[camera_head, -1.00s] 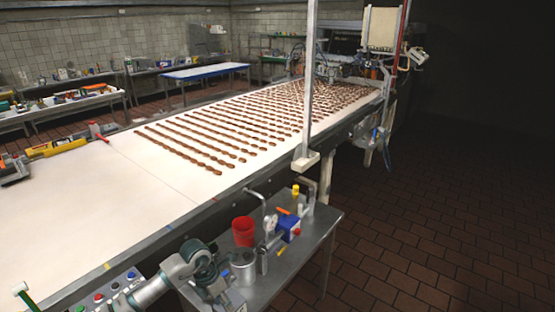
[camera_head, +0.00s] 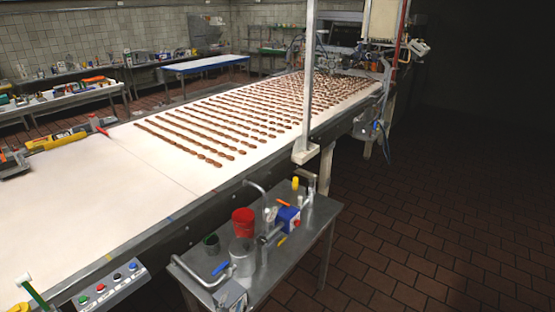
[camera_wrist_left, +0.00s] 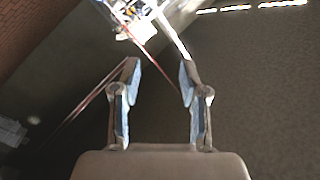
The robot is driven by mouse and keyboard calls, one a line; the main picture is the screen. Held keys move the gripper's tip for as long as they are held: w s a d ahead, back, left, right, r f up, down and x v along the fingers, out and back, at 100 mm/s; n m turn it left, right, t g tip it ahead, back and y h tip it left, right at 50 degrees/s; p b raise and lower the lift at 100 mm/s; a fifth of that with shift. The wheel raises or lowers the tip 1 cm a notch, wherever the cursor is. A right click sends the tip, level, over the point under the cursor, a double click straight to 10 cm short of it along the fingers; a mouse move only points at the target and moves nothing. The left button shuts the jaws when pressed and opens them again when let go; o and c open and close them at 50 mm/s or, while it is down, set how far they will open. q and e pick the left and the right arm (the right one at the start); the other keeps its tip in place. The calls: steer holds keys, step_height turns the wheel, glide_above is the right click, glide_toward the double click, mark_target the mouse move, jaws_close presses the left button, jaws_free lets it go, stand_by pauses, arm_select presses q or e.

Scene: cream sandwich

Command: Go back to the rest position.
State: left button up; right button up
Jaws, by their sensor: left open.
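My left gripper (camera_wrist_left: 159,82) shows in the left wrist view. Its two fingers with blue pads stand wide apart, and nothing is between them. Beyond the fingers is a dark, blurred background, with a bright cluttered patch at the top. I cannot make out my left arm or gripper clearly in the head view. My right gripper shows in neither view.
A long conveyor (camera_head: 95,215) carries rows of brown pieces. A metal side table (camera_head: 305,245) holds a red cup (camera_head: 243,222), a metal can (camera_head: 241,251) and a blue device (camera_head: 288,219). A button panel (camera_head: 113,286) is at lower left. Tiled floor (camera_head: 440,240) is clear at right.

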arm_select(q)
steer(key=s+a+f+n+g+y, duration=0.2)
steer(key=s+a+f+n+g, duration=0.15)
steer(key=s+f, duration=0.3)
steer(key=s+a+f+n+g+y, duration=0.1)
steer(key=s+a+f+n+g, duration=0.1)
steer(key=s+a+f+g, duration=0.45)
steer(key=s+d+f+n+g, duration=0.1)
steer(key=s+f+g, duration=0.1)
steer(key=s+f, duration=0.35)
steer(key=s+d+f+n+g, duration=0.1)
steer(key=s+f+g, duration=0.1)
steer(key=s, duration=0.6)
steer(key=s+f+g, duration=0.1)
steer(key=s+f, duration=0.1)
steer(key=f, duration=1.2)
steer(key=s+f+g, duration=0.1)
steer(key=s+f, duration=0.1)
steer(key=f, duration=1.2)
steer(key=s+a+f, duration=0.3)
steer(key=s+f, duration=1.1)
steer(key=s, duration=0.2)
steer(key=shift+s+a+f+m+g, duration=0.15)
steer(key=shift+s+f+m+g, duration=0.15)
steer(key=shift+f+m+g, duration=0.1)
